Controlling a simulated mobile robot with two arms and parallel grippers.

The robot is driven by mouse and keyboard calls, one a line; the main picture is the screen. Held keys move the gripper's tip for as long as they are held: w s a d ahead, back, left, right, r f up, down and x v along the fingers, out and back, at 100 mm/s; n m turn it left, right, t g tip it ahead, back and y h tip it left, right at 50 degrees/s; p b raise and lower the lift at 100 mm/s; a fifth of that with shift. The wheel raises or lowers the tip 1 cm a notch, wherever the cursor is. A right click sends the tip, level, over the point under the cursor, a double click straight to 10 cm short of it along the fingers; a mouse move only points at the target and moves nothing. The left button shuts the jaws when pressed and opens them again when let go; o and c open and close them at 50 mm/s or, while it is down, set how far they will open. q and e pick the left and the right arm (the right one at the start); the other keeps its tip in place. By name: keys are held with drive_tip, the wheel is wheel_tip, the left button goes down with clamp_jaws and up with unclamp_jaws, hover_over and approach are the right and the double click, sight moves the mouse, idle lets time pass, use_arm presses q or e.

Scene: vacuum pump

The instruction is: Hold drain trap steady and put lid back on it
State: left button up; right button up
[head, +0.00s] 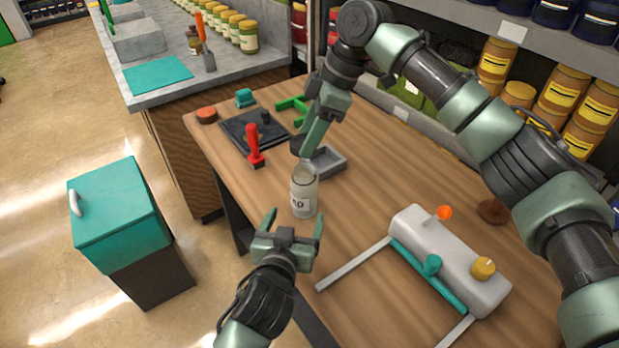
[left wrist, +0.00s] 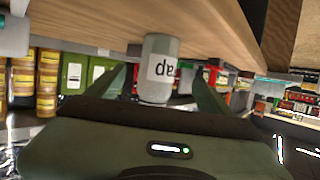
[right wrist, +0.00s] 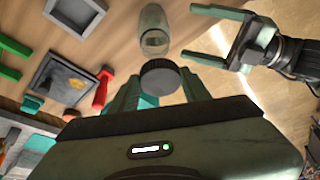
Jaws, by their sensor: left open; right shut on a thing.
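The drain trap (head: 304,194) is a clear open-topped jar with a white label, standing upright on the wooden table. My left gripper (head: 295,222) is open just in front of it; in the left wrist view the jar (left wrist: 158,68) shows between and beyond the two spread fingers. My right gripper (head: 304,146) is shut on the dark round lid (right wrist: 160,77), above and behind the jar in the head view. In the right wrist view the lid is apart from the jar's open mouth (right wrist: 154,40). The lid is barely visible in the head view.
A grey tray (head: 328,163) sits right behind the jar. A red-handled stamp (head: 254,150), a dark square plate (head: 240,138) and a green bracket (head: 292,106) lie at the back left. A grey device with knobs (head: 450,258) stands at right. The table's left edge is close.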

use_arm(q)
drive_tip(key=shift+w+d+r, duration=0.15)
drive_tip(key=shift+w+d, duration=0.1)
drive_tip(key=shift+w, duration=0.4)
use_arm(e)
drive_tip(key=shift+w, duration=0.55)
use_arm(q)
drive_tip(key=shift+s+a+r, duration=0.1)
drive_tip(key=shift+s+r, duration=0.1)
drive_tip(key=shift+s, duration=0.3)
use_arm(e)
drive_tip(key=shift+s+r, duration=0.3)
drive_tip(key=shift+s, duration=0.25)
use_arm(q)
drive_tip(key=x, duration=1.2)
drive_tip(key=shift+w+f, duration=0.1)
drive_tip(key=shift+w, duration=0.1)
use_arm(e)
drive_tip(key=shift+w+f, duration=0.1)
drive_tip(key=shift+w, duration=0.05)
use_arm(q)
drive_tip(key=shift+c, duration=0.2)
clamp_jaws()
use_arm(e)
drive_tip(key=shift+f, duration=2.5)
